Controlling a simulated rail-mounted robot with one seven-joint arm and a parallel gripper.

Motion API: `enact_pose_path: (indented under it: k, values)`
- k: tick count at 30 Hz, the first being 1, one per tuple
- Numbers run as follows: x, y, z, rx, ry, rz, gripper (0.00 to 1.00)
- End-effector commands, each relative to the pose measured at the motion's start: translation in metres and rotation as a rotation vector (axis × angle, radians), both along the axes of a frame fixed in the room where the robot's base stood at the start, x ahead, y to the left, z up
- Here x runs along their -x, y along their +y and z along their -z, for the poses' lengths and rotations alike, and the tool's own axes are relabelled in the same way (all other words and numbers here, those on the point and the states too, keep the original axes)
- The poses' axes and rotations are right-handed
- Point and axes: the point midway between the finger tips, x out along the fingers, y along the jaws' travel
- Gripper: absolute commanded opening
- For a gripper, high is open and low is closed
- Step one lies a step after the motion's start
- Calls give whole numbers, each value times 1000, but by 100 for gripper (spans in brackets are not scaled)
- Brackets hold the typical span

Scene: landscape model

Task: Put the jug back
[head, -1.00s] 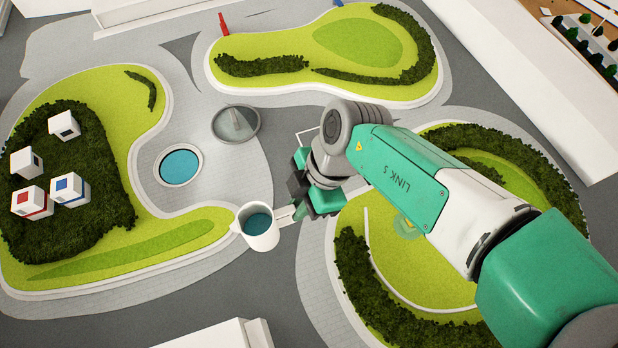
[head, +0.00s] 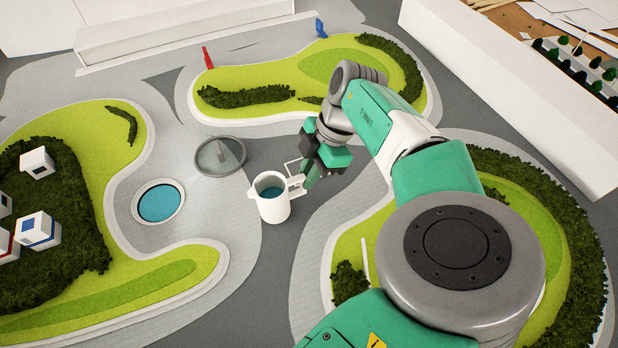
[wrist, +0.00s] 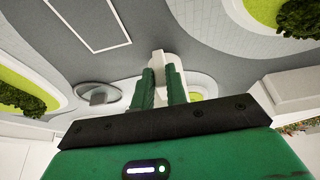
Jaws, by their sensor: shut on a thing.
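The white jug (head: 273,208) holds blue-green water and looks upright, with its handle to the right in the head view. My gripper (head: 307,182) is shut on the handle, at the jug's right side. In the wrist view the white jug (wrist: 164,62) shows partly between and beyond the green fingers (wrist: 162,88), which hide some of it. A white rectangular outline (head: 287,166) lies on the grey paving just behind the jug and gripper, partly covered by them. The outline also shows in the wrist view (wrist: 92,46). I cannot tell the jug's height above the ground.
A round pond (head: 158,203) with blue-green water lies left of the jug. A grey round disc (head: 220,155) lies behind and left. Green lawns with hedges surround the paving, and small white cubes (head: 38,230) stand far left. A long white block (head: 510,100) runs along the right.

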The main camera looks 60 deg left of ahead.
Motion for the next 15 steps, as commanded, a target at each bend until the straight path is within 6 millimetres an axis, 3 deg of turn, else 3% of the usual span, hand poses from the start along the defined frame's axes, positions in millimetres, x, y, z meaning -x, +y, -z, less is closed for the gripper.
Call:
enact_pose_path:
  k: [1,9,10,12,13,15]
  values:
    - [0,0,10,0,0,0,0]
    - [0,0,8,0,0,0,0]
    - [0,0,9,0,0,1,16]
    - [0,0,9,0,0,0,30]
    - [0,0,9,0,0,0,36]
    - [0,0,9,0,0,0,36]
